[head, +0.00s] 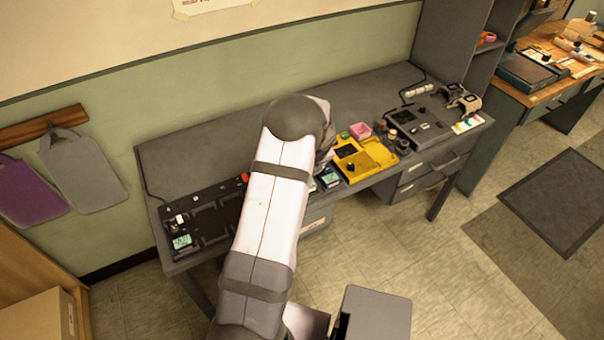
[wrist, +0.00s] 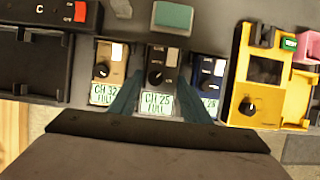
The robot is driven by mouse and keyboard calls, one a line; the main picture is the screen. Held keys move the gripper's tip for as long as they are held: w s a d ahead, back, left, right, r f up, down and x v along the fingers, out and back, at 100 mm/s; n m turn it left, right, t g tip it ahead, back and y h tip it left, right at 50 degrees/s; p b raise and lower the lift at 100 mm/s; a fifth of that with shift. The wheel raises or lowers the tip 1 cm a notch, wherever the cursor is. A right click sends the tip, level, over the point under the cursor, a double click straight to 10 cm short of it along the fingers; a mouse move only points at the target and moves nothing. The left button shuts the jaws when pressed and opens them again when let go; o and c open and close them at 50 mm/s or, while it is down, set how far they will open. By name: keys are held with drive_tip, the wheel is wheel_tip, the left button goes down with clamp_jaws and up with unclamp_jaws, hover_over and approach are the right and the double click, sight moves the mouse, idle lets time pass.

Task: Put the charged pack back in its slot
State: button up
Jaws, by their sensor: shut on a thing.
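My gripper (wrist: 160,84) shows in the wrist view, its two teal fingers on either side of a dark grey pack (wrist: 157,58) and shut on it. The pack has a black knob and a display reading CH 25 FULL. A tan pack (wrist: 103,72) reading CH 32 FULL is to its left. A blue pack (wrist: 208,72) is to its right, its display partly covered by a finger. A black rack (wrist: 30,70) with a C mark and a red switch is at the left; in the head view the rack (head: 196,232) is partly behind my arm, which hides my gripper.
A teal block (wrist: 172,17) lies beyond the held pack. The grey bench (head: 200,155) is clear along its back left. A dark device (head: 425,125) stands at its right.

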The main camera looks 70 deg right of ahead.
drive_tip(key=shift+f+b, duration=0.65)
drive_tip(key=shift+f, duration=0.45)
idle(0.5)
drive_tip(key=o, duration=1.3)
drive_tip(key=shift+b+v, duration=0.65)
drive_tip(key=shift+v, duration=3.05)
